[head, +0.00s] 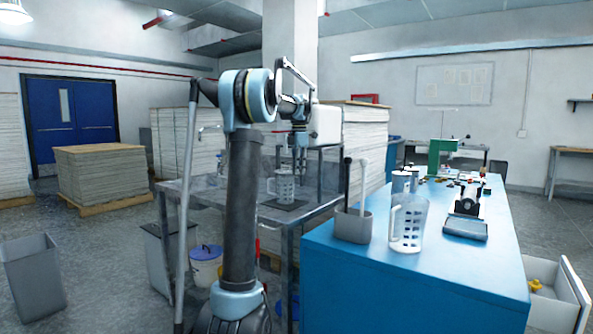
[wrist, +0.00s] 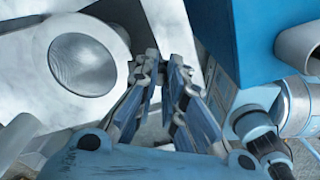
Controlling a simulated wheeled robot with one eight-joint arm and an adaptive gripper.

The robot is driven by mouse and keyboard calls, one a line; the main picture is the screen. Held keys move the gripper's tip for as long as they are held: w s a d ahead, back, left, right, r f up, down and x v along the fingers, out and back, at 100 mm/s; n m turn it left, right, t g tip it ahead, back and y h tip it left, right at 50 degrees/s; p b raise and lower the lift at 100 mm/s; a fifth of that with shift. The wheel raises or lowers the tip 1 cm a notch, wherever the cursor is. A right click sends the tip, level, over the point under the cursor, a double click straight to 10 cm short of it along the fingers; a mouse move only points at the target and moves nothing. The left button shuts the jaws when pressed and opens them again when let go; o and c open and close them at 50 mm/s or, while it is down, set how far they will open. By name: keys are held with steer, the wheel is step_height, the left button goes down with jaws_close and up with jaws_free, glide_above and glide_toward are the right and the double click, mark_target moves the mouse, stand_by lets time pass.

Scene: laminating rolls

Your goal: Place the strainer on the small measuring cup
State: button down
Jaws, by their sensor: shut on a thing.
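A clear measuring cup (head: 283,187) with a handle stands on a dark mat on the metal table. My gripper (head: 302,165) points down just above and to the right of this cup. In the wrist view, a round grey mesh bowl with a pale rim, which looks like the strainer (wrist: 82,64), lies left of my gripper (wrist: 162,75). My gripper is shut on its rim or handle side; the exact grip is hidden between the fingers. In the head view the strainer is too small to make out. I cannot tell whether it touches the cup.
A larger clear measuring jug (head: 407,225) and a grey holder (head: 352,226) with upright tools stand on the blue bench (head: 400,285), right of the metal table (head: 318,205). Stacked sheets (head: 365,145) rise behind. An open drawer (head: 560,290) juts out at right.

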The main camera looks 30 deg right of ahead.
steer(key=shift+f, duration=0.1)
steer(key=c, duration=1.7)
jaws_free()
step_height(320, 180, up, 12)
steer(key=shift+r, duration=0.25)
steer(key=shift+a, duration=0.1)
